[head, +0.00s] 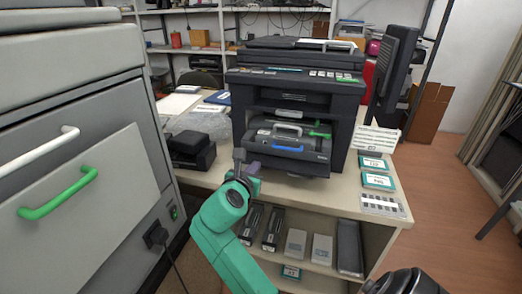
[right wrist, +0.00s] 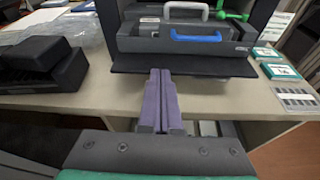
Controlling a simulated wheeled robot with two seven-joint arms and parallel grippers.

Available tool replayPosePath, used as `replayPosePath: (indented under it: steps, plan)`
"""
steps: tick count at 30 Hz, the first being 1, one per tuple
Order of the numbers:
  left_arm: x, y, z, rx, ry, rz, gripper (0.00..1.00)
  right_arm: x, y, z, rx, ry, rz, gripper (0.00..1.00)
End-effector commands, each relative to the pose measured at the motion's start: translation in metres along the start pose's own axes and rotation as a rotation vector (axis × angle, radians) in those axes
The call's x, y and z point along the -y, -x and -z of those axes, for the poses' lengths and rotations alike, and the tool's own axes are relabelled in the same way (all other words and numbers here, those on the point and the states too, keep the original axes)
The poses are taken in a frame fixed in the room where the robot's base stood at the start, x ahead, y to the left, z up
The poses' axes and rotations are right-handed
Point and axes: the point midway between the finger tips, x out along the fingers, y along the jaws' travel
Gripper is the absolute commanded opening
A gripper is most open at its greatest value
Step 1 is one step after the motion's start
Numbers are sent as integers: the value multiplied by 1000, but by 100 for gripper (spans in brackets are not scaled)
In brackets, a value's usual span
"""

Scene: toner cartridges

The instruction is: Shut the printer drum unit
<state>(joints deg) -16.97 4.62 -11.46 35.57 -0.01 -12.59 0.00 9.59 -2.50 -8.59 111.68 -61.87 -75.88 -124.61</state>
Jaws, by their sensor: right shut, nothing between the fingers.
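The dark printer (head: 295,95) stands on the table with its front bay open. The drum unit (head: 315,155) sits in the bay, its grey front with a blue handle (head: 287,148) sticking out toward me. A pale grey handle (head: 288,129) and a green lever (head: 320,134) show above it. A dark flap (right wrist: 200,66) lies folded down below the drum unit. My right gripper (head: 240,158) is shut and empty at the printer's lower left front. In the right wrist view its purple fingers (right wrist: 159,74) point at the flap's front edge; contact cannot be told. My left gripper is out of view.
A black device (head: 192,148) lies on the table left of the printer. Boxes (head: 376,181) and a patterned card (head: 382,205) lie at the right. Cartridges (head: 272,228) stand on the shelf below. A grey cabinet with a green handle (head: 58,192) stands close at left.

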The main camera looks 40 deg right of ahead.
Motion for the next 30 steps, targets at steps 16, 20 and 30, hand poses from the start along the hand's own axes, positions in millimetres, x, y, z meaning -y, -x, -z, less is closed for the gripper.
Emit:
replayPosePath:
  steps: [16,20,30]
  plan:
    - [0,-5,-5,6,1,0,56,6,-75,2,-22,74,35,0]
    - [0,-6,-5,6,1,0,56,6,-102,0,-21,73,34,0]
    - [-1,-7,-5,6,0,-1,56,6,-133,-9,-24,74,31,0]
